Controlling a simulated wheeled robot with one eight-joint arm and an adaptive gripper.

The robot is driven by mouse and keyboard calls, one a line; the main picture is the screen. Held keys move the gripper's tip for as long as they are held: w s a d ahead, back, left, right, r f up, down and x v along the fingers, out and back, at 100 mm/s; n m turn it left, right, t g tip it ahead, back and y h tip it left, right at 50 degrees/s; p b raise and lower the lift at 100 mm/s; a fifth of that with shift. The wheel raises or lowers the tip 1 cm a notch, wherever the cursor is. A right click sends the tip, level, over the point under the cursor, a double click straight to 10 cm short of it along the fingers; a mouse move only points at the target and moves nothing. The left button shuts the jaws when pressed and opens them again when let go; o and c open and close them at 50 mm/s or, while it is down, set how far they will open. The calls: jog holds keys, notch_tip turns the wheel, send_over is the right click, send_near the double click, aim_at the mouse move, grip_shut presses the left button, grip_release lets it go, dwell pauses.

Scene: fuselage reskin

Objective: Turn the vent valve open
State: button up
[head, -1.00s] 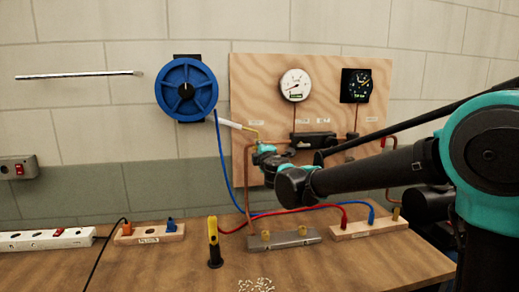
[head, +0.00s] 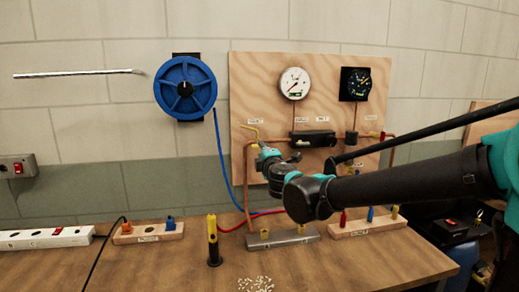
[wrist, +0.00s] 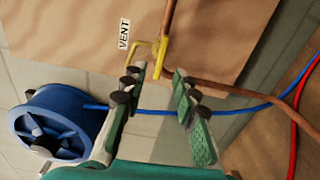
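The vent valve has a thin bent yellow handle (head: 249,129) on a copper pipe at the left of the plywood board. In the wrist view the yellow handle (wrist: 144,43) and the valve body (wrist: 160,60) sit beside the "VENT" label (wrist: 123,34). My gripper (wrist: 160,73) is open and empty, its two fingers spread. The valve body shows just beyond the gap between the fingertips, and the handle bends out above the left fingertip. Contact cannot be told. In the head view my gripper (head: 262,150) is just below and right of the handle.
The blue hose reel (head: 185,89) hangs left of the plywood board (head: 265,75). Gauges (head: 294,83) and copper pipes (head: 250,190) are on the board.

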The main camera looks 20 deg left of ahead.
jog(key=v, duration=0.5)
jog(key=shift+s+d, duration=0.15)
jog(key=shift+s, duration=0.15)
